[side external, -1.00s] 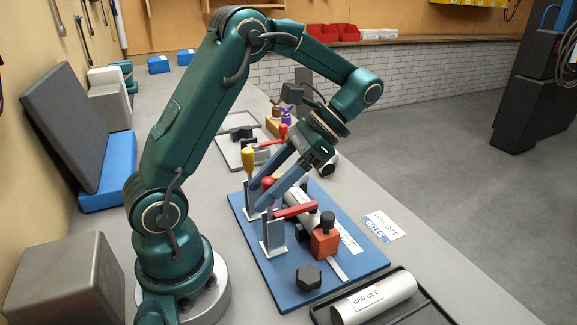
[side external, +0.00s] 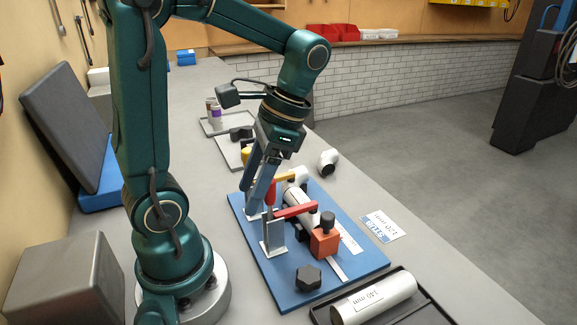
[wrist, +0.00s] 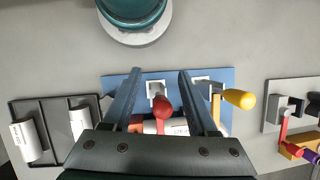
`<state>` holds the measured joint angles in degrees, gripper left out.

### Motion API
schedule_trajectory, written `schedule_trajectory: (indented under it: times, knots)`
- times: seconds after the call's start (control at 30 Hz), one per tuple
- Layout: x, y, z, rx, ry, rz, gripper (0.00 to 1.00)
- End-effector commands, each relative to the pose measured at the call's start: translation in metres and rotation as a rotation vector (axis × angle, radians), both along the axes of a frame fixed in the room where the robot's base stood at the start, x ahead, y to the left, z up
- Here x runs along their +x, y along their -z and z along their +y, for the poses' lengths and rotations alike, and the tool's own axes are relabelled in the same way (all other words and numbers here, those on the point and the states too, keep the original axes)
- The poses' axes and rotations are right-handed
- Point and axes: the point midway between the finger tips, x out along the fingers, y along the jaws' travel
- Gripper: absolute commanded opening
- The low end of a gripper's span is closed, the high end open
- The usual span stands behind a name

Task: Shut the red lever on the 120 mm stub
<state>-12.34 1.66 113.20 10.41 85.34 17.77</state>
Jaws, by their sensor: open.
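The red lever (side external: 269,193) stands near upright on a grey bracket on the blue board (side external: 345,262). Its red arm (side external: 296,211) reaches level over a white stub (side external: 304,197); I cannot tell whether it presses on it. The red knob shows between my fingers in the wrist view (wrist: 163,105). My gripper (side external: 258,204) is open, pointing down, fingers apart on either side of the red lever with gaps visible. A yellow lever (wrist: 239,98) is just outside one finger, mostly hidden in the side view. A "120 mm" card (side external: 383,226) lies right of the board.
An orange block (side external: 325,240) with a black knob and a black hex knob (side external: 308,279) are on the board. A cylinder marked 140 mm (side external: 375,298) lies in a black tray at the front.

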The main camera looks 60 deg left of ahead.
Motion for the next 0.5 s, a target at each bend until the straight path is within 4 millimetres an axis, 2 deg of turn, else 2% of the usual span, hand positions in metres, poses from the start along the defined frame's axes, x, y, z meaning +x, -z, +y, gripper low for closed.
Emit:
schedule_trajectory:
  times: [0.27,0.5]
  knots:
    - [0.014,-0.035,-0.004,0.001,0.002,-0.004,0.59]
    - [0.014,-0.076,-0.004,0.007,-0.017,-0.009,0.59]
